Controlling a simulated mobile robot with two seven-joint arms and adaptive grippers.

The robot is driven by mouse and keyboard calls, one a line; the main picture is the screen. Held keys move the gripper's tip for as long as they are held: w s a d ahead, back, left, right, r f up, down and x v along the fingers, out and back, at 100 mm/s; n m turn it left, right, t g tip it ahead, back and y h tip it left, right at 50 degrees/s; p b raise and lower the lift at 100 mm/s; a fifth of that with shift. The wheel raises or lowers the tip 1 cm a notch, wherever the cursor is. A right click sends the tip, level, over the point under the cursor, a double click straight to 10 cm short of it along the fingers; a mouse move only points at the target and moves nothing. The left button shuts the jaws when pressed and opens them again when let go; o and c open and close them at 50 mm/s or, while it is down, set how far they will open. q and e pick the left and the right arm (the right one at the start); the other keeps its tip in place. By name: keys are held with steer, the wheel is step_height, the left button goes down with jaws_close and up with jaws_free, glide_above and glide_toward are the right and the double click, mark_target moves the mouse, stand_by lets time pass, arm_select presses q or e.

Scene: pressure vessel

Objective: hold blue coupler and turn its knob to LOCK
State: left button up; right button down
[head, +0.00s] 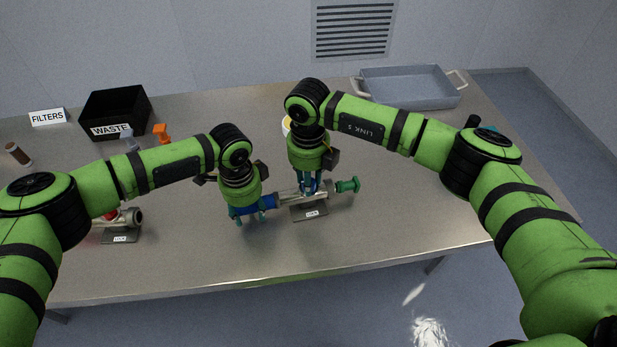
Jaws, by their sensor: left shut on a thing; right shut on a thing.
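The blue coupler (267,201) lies sideways along a metal fitting on a small labelled stand (310,213) near the table's middle. My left gripper (251,217) points down and is shut on the coupler's left, blue part. My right gripper (308,188) points down and is shut on the middle of the same assembly, where its fingers hide most of what they hold; I take this to be the knob. A green end piece (348,185) sticks out to the right of my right gripper. The LOCK mark cannot be read at this size.
A second fitting with a red part stands on a labelled stand (120,238) at left, partly behind my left arm. A black WASTE bin (116,101), a FILTERS sign (47,117) and a grey tray (410,84) are at the back. The table's front middle is clear.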

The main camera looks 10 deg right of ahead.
steer(key=n, duration=0.5)
steer(key=shift+n, duration=0.4)
steer(key=n, duration=0.5)
steer(key=shift+d, duration=0.1)
steer(key=n, duration=0.5)
steer(key=shift+n, duration=0.4)
steer(key=shift+w+d+n, duration=0.1)
steer(key=shift+w+n, duration=0.05)
steer(key=shift+n, duration=1.95)
steer(key=c, duration=0.9)
jaws_free()
step_height(320, 180, up, 12)
